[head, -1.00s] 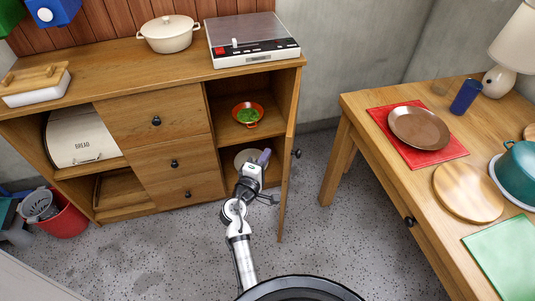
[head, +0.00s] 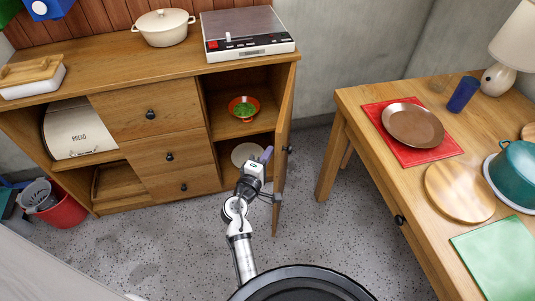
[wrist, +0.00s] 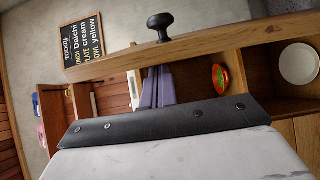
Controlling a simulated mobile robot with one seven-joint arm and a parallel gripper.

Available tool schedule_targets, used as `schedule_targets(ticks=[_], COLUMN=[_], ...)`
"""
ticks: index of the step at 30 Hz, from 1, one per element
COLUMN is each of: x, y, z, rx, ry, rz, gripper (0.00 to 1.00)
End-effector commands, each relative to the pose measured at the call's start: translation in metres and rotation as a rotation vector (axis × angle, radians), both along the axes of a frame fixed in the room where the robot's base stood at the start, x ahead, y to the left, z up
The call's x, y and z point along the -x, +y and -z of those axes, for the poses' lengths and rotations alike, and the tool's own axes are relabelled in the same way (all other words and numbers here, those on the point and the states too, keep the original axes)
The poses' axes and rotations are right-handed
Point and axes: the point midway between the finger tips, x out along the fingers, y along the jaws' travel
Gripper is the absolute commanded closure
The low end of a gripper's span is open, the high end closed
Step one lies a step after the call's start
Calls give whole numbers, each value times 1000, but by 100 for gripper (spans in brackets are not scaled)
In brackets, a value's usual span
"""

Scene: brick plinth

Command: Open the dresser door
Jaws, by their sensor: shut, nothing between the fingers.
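The dresser (head: 185,75) is wooden with drawers, and its right-hand door (head: 284,140) stands swung wide open, edge towards me. Its dark knob (head: 290,149) is on the outer face; it also shows at the top of the wrist view (wrist: 160,22). My gripper (head: 267,154) is shut and empty, on the inner side of the door, in front of the open compartment. In the wrist view its purplish fingers (wrist: 158,88) reach up to the door's edge (wrist: 205,46), opposite the knob. I cannot tell whether they touch the door.
The compartment holds a red bowl (head: 243,108) with green contents and, lower, a pale plate (head: 246,154). A wooden table (head: 361,110) stands to the right, with bare floor (head: 325,235) between it and the door. A red bin (head: 67,212) is at the left.

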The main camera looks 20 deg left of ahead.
Motion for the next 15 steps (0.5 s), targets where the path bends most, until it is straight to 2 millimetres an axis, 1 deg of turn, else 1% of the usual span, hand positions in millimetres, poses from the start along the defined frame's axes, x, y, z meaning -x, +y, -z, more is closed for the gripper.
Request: schedule_targets(ticks=[2,5,9,12,15], x=[-1,-4,-12,-20,-27], y=[-9,-32,-74,-100,-119], z=[0,1,-1,-2,-2], rx=[0,1,2,2,2], ry=[2,4,4,2,2], rz=[4,7,8,6,4], gripper=[100,100,100,100,100])
